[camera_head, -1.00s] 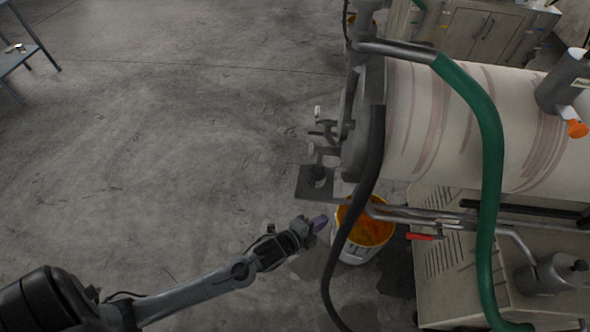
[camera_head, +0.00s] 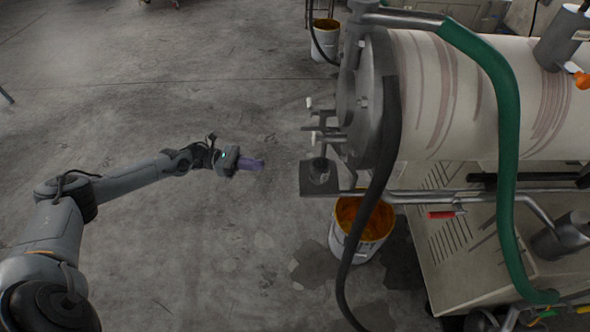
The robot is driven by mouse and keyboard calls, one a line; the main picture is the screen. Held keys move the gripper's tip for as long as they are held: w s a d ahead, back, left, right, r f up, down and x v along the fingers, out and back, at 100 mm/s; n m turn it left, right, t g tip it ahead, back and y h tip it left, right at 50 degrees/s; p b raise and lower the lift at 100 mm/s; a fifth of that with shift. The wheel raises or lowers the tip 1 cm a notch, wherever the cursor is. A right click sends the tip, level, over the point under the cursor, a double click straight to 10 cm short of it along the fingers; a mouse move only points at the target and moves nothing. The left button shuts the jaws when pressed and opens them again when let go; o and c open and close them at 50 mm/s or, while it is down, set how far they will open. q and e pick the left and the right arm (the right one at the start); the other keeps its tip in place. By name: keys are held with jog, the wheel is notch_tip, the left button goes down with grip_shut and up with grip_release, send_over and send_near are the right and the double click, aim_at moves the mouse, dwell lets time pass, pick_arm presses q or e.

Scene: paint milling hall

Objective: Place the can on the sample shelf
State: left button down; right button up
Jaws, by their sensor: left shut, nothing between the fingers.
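My left gripper (camera_head: 253,164), with purple fingers, is shut and empty over the open floor. It is to the left of the mill and apart from it. A small dark flat shelf (camera_head: 305,188) sticks out at the lower left of the mill's end, to the right of the gripper. A small dark grey cylindrical thing (camera_head: 319,169), which looks like the can, stands upright on this shelf. It is too small and dark to make out details. My right gripper is not in view.
The large striped mill drum (camera_head: 450,95) fills the right side. A black hose and a green hose (camera_head: 508,150) hang in front of it. A white bucket with orange paint (camera_head: 362,225) stands below the shelf. Another bucket (camera_head: 326,40) stands behind. The floor at left is clear.

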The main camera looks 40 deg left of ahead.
aim_at(302, 175)
pick_arm(q)
jog(key=x, duration=0.9)
jog(key=w+x, duration=0.1)
jog(key=x, duration=0.3)
jog(key=shift+r, duration=0.4)
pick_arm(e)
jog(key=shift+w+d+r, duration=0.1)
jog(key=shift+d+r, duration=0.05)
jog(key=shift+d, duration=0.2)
pick_arm(q)
jog(key=shift+w+d+f+b, duration=0.3)
jog(key=shift+d+b, duration=0.1)
jog(key=shift+b, duration=0.3)
jog(key=shift+w+d+r, duration=0.15)
jog(key=shift+d+r, duration=0.1)
jog(key=shift+r, duration=0.05)
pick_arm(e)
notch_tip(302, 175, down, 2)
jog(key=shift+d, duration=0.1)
